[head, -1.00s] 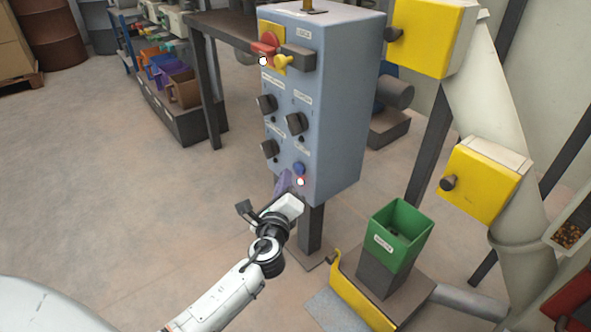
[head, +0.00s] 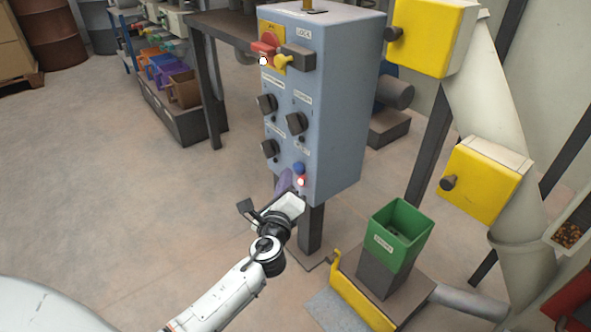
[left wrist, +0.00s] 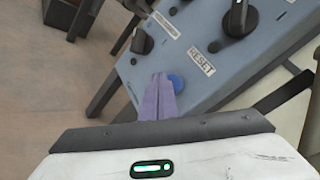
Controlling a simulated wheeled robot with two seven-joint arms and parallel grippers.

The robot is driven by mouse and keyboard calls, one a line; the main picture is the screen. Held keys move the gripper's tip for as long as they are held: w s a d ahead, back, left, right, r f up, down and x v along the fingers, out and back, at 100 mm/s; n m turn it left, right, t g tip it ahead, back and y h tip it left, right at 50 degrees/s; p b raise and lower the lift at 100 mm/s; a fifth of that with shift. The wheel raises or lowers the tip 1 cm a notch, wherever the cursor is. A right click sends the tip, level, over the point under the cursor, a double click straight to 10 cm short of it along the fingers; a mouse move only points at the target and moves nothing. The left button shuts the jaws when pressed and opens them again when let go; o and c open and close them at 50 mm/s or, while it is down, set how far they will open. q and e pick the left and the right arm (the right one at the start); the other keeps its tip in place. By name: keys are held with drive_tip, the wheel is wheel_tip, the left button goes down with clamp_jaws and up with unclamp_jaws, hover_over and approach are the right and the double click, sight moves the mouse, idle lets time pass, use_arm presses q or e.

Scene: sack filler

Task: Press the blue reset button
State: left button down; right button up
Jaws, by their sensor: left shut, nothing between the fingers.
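The blue reset button (head: 299,168) sits low on the front of the blue-grey control box (head: 340,120), above a small white and red light. In the left wrist view the button (left wrist: 177,82) is beside the RESET label, partly covered by my fingers. My left gripper (head: 287,180) is shut and empty, its purple fingers close to the lower front of the box. In the left wrist view its fingertips (left wrist: 160,76) overlap the button's left edge. I cannot tell whether they touch it. My right gripper is not in view.
Black knobs (head: 295,123) and a red and yellow switch (head: 266,46) are higher on the box. A green bin (head: 400,235) stands right of the post, beside a yellow pedal-like part (head: 358,300). Yellow boxes (head: 485,180) hang on the right pipe. Floor at left is clear.

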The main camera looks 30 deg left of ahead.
use_arm(q)
drive_tip(key=shift+w+d, duration=0.1)
drive_tip(key=shift+w, duration=0.15)
drive_tip(key=shift+w+d, duration=0.15)
drive_tip(key=shift+w, duration=0.2)
idle(0.5)
drive_tip(key=shift+s, duration=0.2)
drive_tip(key=shift+s+a, duration=0.3)
drive_tip(key=shift+s, duration=0.25)
drive_tip(key=shift+s, duration=0.1)
drive_tip(key=shift+s+a+p, duration=0.2)
drive_tip(key=shift+s+a, duration=0.2)
drive_tip(key=shift+s, duration=0.5)
drive_tip(key=shift+s+a+p, duration=0.25)
drive_tip(key=shift+s+a, duration=0.1)
drive_tip(key=shift+s, duration=0.55)
drive_tip(key=shift+s+a+p, duration=0.2)
drive_tip(key=shift+s+a, duration=0.2)
drive_tip(key=shift+s, duration=0.5)
